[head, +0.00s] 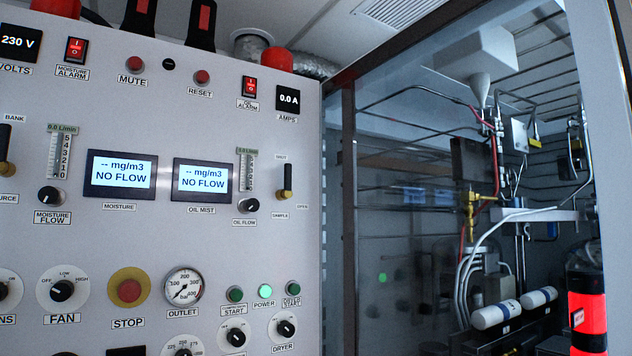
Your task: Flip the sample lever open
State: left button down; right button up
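The sample lever (287,182) is on the right part of the grey control panel (225,110), in the head view. It has a black handle pointing straight up from a brass pivot at its lower end. A small label that seems to read SHUT is above it, an OPEN label (302,206) is at its lower right, and the SAMPLE label (280,216) is below it. Neither of my grippers shows in this view.
The oil flow knob (248,205) and a flow gauge (246,170) sit just left of the lever. Both displays, moisture (120,174) and oil mist (202,180), read NO FLOW. Right of the panel, a glass-fronted enclosure (400,260) holds pipework. The space before the lever looks clear.

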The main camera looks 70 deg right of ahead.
aim_at(287, 192)
jog(key=z, duration=1.95)
jog(key=l+z, duration=0.2)
jog(key=i+u, duration=0.15)
jog(key=i, duration=0.15)
